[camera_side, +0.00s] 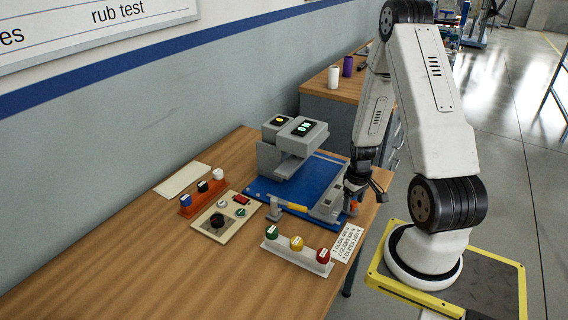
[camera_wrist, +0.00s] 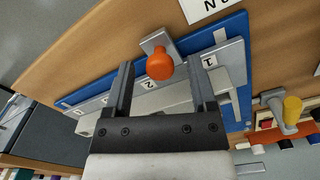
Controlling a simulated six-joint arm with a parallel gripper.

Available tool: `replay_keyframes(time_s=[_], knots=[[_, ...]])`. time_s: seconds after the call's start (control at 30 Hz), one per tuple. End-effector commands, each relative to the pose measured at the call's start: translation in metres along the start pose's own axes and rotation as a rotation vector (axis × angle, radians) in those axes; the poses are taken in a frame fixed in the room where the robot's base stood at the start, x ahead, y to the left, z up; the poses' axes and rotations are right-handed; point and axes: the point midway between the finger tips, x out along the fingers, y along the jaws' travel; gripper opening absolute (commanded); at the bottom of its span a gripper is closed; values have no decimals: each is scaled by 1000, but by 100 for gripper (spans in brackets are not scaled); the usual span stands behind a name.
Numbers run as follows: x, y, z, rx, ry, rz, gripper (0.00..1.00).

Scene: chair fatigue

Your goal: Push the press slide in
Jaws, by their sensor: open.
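The press (camera_side: 290,145) is a grey machine with a lit display on a blue base plate (camera_side: 270,190). A grey slide piece (camera_side: 328,203) lies along the near right edge of the plate, and an orange knob (camera_wrist: 160,66) stands out from it on a bracket. My gripper (camera_side: 365,188) is open and empty, just above the right end of the plate. In the wrist view the orange knob appears between my two fingertips, with the grey numbered bar (camera_wrist: 150,92) behind. I cannot tell the depth gap between the fingers and knob.
A yellow-handled lever (camera_side: 295,207) sits at the plate's front edge. A holder with green, yellow and red knobs (camera_side: 297,250), a label card (camera_side: 348,243), a control box (camera_side: 222,216) and another knob holder (camera_side: 200,196) stand on the wooden table. The front left of the table is clear.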

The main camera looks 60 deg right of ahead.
Motion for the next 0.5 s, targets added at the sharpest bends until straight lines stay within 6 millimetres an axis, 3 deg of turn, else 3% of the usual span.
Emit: replay_keyframes(time_s=[0.03,0.07,0.27,0.5], knots=[[0,0,0,0,0,0,73],[0,0,0,0,0,0,66],[0,0,0,0,0,0,3],[0,0,0,0,0,0,0]])
